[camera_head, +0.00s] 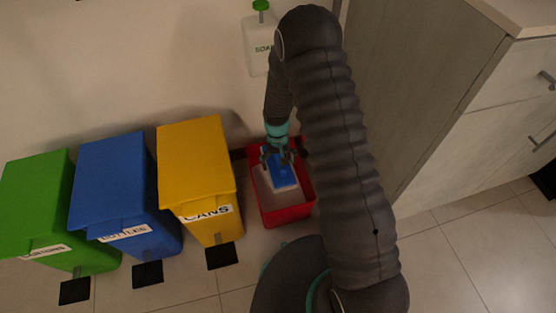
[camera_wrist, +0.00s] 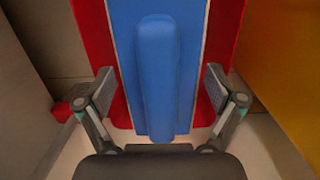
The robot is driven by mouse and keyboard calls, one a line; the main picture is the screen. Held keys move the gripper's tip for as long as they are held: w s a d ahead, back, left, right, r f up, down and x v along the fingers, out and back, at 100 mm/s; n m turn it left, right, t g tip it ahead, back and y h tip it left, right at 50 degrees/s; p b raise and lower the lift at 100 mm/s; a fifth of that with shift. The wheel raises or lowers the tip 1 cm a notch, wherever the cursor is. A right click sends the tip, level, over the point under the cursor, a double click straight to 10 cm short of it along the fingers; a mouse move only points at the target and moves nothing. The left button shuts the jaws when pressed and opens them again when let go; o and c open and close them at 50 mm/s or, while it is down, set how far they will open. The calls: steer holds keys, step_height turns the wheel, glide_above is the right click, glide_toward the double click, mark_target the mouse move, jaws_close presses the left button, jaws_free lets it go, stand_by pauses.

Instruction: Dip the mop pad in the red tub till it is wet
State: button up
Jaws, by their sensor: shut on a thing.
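The red tub (camera_head: 291,214) stands on the floor left of my arm in the head view. The mop pad (camera_head: 284,172), a blue block with a pale edge, is inside or just above it; its depth in the tub is unclear. In the wrist view, the pad's blue back and raised handle (camera_wrist: 156,75) fill the middle, with the red tub (camera_wrist: 93,35) behind. My gripper (camera_head: 277,154) is shut on the mop pad. Its two fingers flank the pad in the wrist view (camera_wrist: 158,95). The pad's underside is hidden, and wetness cannot be told.
Yellow (camera_head: 197,170), blue (camera_head: 121,185) and green (camera_head: 55,215) bins stand in a row left of the tub. A soap bottle (camera_head: 258,45) is behind. A pale cabinet (camera_head: 430,80) stands at the right. Tiled floor is free in front of the cabinet.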

mark_target(279, 156)
steer(key=shift+f+b, duration=4.65)
steer(key=shift+f, duration=4.15)
steer(key=shift+r+p, duration=5.9)
steer(key=shift+r, duration=4.85)
steer(key=shift+d, duration=0.1)
